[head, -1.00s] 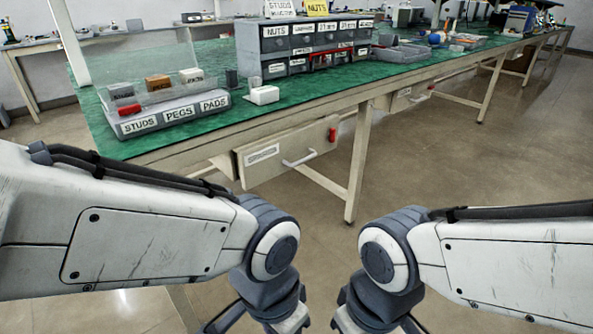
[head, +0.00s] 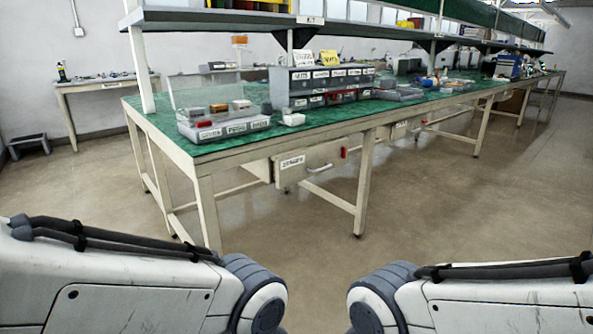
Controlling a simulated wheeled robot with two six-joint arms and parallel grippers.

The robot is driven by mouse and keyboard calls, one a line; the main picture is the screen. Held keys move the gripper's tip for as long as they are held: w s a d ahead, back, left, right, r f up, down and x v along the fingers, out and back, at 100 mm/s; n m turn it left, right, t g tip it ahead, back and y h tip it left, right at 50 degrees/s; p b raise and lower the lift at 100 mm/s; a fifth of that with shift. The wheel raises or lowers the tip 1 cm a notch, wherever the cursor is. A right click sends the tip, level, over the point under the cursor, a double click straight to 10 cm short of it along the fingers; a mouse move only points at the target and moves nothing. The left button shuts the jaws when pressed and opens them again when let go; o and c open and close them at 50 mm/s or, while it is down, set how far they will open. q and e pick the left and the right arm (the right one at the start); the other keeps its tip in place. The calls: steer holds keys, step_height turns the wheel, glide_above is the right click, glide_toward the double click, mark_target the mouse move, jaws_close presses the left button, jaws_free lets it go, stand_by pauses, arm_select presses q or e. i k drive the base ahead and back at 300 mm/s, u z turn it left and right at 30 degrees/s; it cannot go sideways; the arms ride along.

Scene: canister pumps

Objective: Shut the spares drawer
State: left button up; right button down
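A pale drawer (head: 308,170) hangs under the front edge of the green-topped workbench. Its front has a white label (head: 292,161), too small to read surely, a light bar handle (head: 319,169) and a red part (head: 343,152) at its upper right. A bit of the drawer's side shows at the left, and the front appears to stand out from the bench. How far it is pulled out is hard to tell. My two arms show at the bottom left and bottom right, well short of the drawer. Both grippers are below the frame.
The workbench (head: 232,153) carries a labelled tray (head: 225,128), a small-drawer cabinet (head: 320,85) and a white block (head: 293,119). A bench leg (head: 365,182) stands right of the drawer. Another drawer (head: 400,130) is farther right. The floor (head: 300,235) in front is clear.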

mark_target(290, 168)
steer(key=u, duration=0.6)
steer(key=i, duration=1.25)
steer(key=z, duration=0.55)
steer(key=i, duration=0.35)
steer(key=z, duration=0.4)
